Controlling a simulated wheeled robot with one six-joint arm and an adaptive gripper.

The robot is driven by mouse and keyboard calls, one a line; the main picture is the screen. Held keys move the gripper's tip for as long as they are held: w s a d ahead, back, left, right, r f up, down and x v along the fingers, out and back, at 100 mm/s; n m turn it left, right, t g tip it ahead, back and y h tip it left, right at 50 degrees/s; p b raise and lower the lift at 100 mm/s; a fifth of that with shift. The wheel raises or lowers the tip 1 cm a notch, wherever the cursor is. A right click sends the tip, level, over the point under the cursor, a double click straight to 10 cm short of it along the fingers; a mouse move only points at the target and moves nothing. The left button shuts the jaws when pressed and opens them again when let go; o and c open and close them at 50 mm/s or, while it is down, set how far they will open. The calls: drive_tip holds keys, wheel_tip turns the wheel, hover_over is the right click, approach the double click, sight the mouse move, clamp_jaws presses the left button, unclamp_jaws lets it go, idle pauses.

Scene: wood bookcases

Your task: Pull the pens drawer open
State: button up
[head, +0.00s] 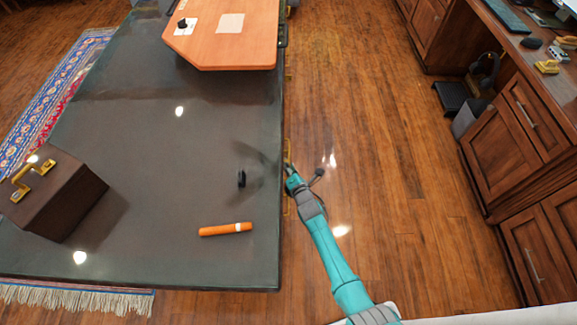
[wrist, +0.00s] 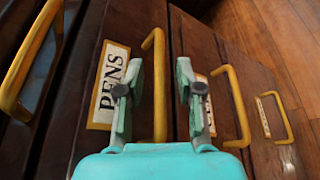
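The pens drawer shows in the wrist view with a cream label (wrist: 108,85) reading PENS on its dark brown front. Its yellow bar handle (wrist: 158,50) stands beside the label. My gripper (wrist: 158,98) is open, with one finger on each side of this handle; I see gaps between handle and fingers. The left finger partly covers the label. In the head view my gripper (head: 290,170) is beside the right edge of the dark desk (head: 150,120). The drawer front is hidden from above there, and I cannot tell whether the drawer is fully closed.
More drawers with yellow handles (wrist: 236,105) lie to the right in the wrist view, and another handle (wrist: 28,60) is at left. An orange cigar-like stick (head: 225,229) and a brown case (head: 55,195) sit on the desk. The wooden floor (head: 400,180) right of my arm is clear.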

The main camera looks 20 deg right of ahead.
drive_tip(key=shift+w, duration=0.1)
clamp_jaws()
drive_tip(key=shift+d, duration=0.15)
